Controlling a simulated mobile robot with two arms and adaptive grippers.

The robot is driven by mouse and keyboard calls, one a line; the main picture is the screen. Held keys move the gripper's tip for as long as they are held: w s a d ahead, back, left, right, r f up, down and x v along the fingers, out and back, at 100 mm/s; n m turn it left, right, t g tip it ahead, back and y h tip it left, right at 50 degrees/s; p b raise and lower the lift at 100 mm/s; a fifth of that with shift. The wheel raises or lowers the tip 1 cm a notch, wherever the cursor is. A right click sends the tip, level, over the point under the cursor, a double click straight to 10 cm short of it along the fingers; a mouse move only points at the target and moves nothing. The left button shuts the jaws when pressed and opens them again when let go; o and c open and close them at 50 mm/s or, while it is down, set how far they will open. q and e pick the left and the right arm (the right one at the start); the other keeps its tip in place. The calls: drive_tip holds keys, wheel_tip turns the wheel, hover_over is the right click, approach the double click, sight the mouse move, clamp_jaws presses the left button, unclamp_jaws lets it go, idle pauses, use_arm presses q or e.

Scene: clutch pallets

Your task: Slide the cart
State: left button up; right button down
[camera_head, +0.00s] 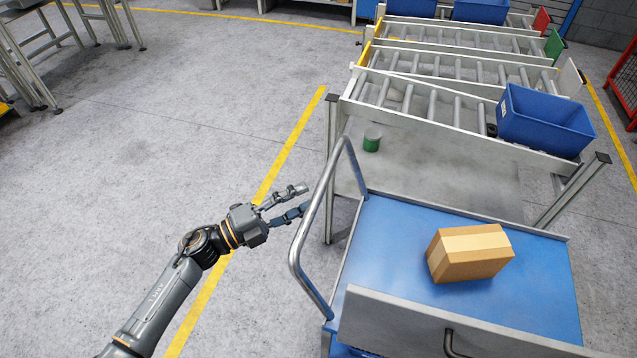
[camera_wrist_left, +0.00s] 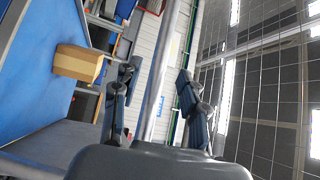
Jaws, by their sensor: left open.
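The cart (camera_head: 390,245) has a blue deck and a bent grey metal handle (camera_head: 318,205) on its left side. My left gripper (camera_head: 306,198) is open just left of the handle, with its fingers pointing at the bar. In the left wrist view the handle bar (camera_wrist_left: 160,85) runs between the two open fingers (camera_wrist_left: 152,95); I cannot tell that they touch it. A cardboard box (camera_head: 468,252) sits on the blue deck, and it also shows in the left wrist view (camera_wrist_left: 78,64). My right gripper is not in view.
Roller racks (camera_head: 430,100) stand right behind the cart, with a blue bin (camera_head: 545,120) on the nearest one. A green can (camera_head: 372,140) sits beneath the rack. A grey panel with a black handle (camera_head: 430,325) stands at the front.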

sight(320, 190)
use_arm(q)
drive_tip(key=x, duration=0.4)
drive_tip(key=shift+d+r+p, duration=0.1)
drive_tip(key=shift+d+p, duration=0.05)
drive_tip(key=shift+p, duration=0.25)
drive_tip(key=shift+w+d, duration=0.3)
drive_tip(key=shift+d, duration=0.1)
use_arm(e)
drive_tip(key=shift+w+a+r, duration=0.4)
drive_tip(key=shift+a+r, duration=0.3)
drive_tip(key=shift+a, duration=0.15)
use_arm(q)
clamp_jaws()
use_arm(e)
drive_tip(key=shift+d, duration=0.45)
